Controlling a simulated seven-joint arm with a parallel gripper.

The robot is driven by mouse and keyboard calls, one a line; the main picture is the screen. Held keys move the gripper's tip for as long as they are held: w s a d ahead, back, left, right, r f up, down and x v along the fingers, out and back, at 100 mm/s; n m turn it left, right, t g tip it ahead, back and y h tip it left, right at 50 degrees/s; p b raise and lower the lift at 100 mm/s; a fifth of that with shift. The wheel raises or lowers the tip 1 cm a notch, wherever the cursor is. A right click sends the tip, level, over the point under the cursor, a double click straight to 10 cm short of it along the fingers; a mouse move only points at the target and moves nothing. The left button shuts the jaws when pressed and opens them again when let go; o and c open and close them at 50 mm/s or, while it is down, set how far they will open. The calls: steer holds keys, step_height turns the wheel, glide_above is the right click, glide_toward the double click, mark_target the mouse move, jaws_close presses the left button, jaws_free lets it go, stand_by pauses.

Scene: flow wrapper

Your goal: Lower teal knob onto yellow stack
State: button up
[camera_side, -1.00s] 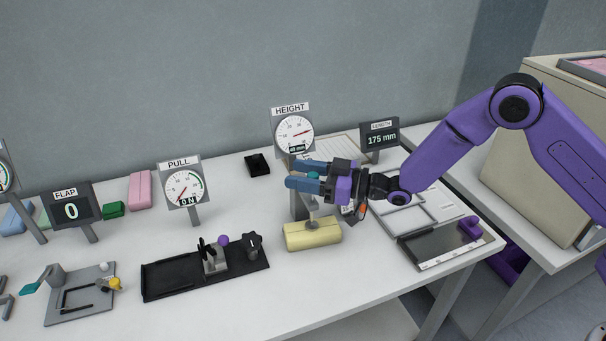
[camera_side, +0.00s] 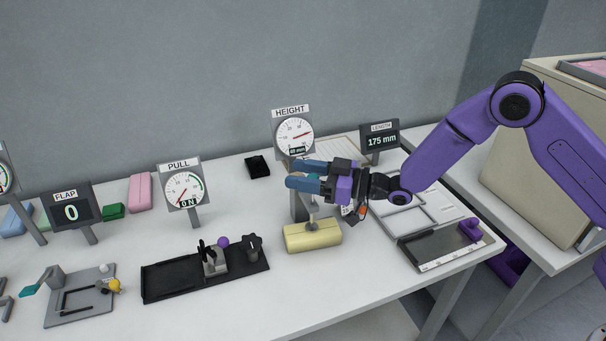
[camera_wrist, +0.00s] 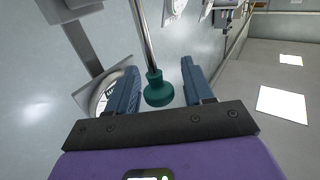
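The yellow stack (camera_side: 312,237) lies on the table under the height gauge. A small grey foot on a thin stem stands over its middle and appears to touch its top. My gripper (camera_side: 304,176) reaches in level from the right, above the stack. In the wrist view the teal knob (camera_wrist: 158,90) sits on the end of a metal rod, between the two blue fingers of my gripper (camera_wrist: 160,88). The fingers are apart, with a gap on both sides of the knob. In the side view the fingers mostly hide the knob.
The height dial (camera_side: 293,135) stands right behind my gripper, and the length display (camera_side: 380,137) is to its right. A black fixture with a purple knob (camera_side: 223,242) is left of the stack. A length tray (camera_side: 440,247) lies to the right.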

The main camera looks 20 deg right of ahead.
steer(key=shift+d, duration=0.1)
steer(key=v, duration=1.7)
steer(key=shift+s, duration=0.1)
steer(key=shift+r, duration=0.1)
steer(key=s+n+g+h, duration=0.1)
steer(key=s+g+h, duration=0.4)
steer(key=s+h, duration=0.4)
steer(key=s+d+r+g+h, duration=0.1)
steer(key=s+d+g+h, duration=0.1)
steer(key=s+d, duration=0.4)
steer(key=s+d+r+g+h, duration=0.2)
steer(key=s+d, duration=0.4)
steer(key=s, duration=0.8)
steer(key=shift+d+r+n+g+h, duration=0.2)
steer(key=shift+r+n+g+h, duration=0.2)
steer(key=shift+g+h, duration=0.25)
stand_by(2.4)
